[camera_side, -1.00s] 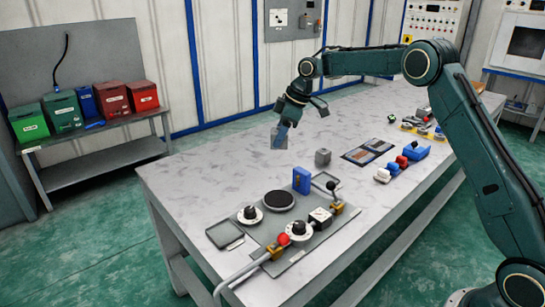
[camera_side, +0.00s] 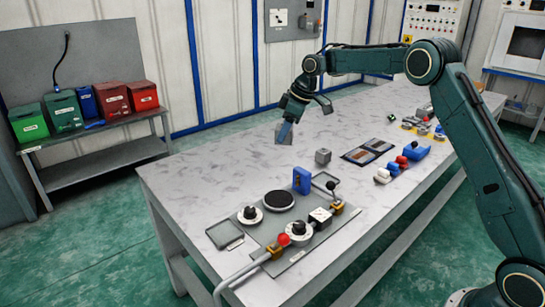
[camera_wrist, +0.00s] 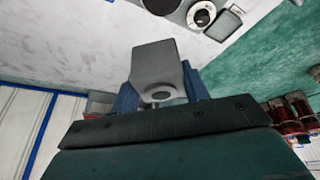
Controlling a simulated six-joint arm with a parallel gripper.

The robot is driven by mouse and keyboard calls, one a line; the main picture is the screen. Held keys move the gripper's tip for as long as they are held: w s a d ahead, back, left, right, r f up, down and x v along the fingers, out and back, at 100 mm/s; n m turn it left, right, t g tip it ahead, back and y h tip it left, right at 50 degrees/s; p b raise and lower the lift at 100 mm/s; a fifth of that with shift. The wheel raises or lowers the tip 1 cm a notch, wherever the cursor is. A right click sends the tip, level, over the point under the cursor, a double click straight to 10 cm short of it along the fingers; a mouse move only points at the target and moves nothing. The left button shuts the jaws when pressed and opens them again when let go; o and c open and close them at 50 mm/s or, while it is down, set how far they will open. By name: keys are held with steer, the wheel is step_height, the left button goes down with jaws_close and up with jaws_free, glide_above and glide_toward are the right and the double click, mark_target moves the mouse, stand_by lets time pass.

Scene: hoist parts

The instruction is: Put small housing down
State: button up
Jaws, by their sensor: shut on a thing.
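The small housing is a grey block (camera_side: 284,135) at the far left part of the table in the side view. My gripper (camera_side: 287,126) is shut on it from above, with the blue fingers on either side.
A second grey block (camera_side: 323,156) stands on the table (camera_side: 210,180) to the right of the housing. A blue block (camera_side: 301,180) and a control plate (camera_side: 305,246) with knobs lie nearer. A dark tray (camera_side: 369,151) is further right. Bare table surrounds the housing.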

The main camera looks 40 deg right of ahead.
steer(key=s+d+f+m+h, duration=0.15)
steer(key=d+m+h, duration=0.25)
steer(key=d+m, duration=1.15)
steer(key=d+f+n, duration=0.1)
steer(key=f, duration=0.5)
steer(key=d+f+n, duration=0.1)
steer(key=f, duration=0.6)
steer(key=d+f+n, duration=0.1)
steer(key=f, duration=0.6)
steer(key=shift+s+d, duration=0.25)
steer(key=shift+s, duration=0.1)
steer(key=o, duration=1.2)
steer(key=shift+f, duration=0.1)
steer(key=v, duration=1.2)
steer(key=shift+s, duration=0.25)
